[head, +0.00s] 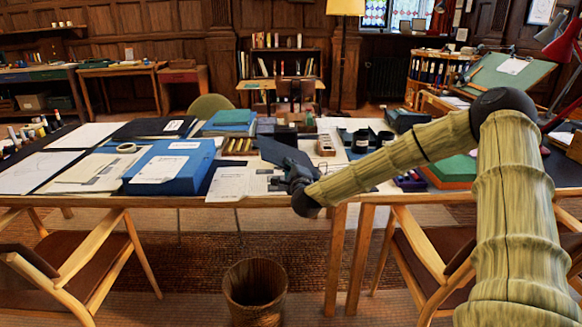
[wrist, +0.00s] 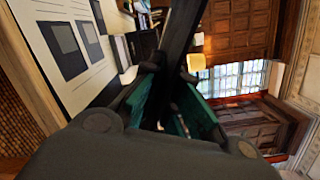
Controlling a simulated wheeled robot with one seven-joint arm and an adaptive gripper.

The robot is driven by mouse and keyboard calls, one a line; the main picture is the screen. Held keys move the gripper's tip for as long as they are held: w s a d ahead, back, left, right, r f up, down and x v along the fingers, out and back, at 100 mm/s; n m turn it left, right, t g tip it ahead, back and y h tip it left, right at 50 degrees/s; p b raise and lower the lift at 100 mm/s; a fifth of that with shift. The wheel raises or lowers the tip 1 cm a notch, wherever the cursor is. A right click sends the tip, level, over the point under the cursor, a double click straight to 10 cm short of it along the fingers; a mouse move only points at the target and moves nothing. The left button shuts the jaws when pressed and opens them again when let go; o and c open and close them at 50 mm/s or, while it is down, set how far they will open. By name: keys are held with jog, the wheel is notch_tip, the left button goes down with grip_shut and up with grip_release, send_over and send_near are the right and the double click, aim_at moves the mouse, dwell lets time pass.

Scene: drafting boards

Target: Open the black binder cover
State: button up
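A dark, thin panel (head: 284,153) that looks like the black binder cover stands tilted up over the desk in the head view. White paper with grey squares (head: 263,183) lies below it. My gripper (head: 297,176) is at the panel's lower right edge. In the wrist view my teal-padded fingers (wrist: 172,95) stand apart. A dark strip (wrist: 182,35), seemingly the cover, runs up between and beyond them. I cannot tell whether the pads touch it. The sheet with grey squares (wrist: 72,45) shows at upper left. The binder's hinge is hidden.
A blue box (head: 172,165) with a white label and a white booklet (head: 228,184) lie left of my gripper. A small tray (head: 283,138) stands behind the panel. Wooden chairs (head: 75,262) and a waste bin (head: 255,285) stand at the desk's front.

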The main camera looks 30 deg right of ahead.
jog(key=o, duration=0.4)
jog(key=shift+c, duration=0.2)
jog(key=v, duration=1.2)
jog(key=shift+f, duration=0.1)
jog(key=p+v, duration=0.1)
jog(key=v, duration=1.1)
jog(key=shift+s, duration=0.25)
dwell(1.0)
dwell(0.4)
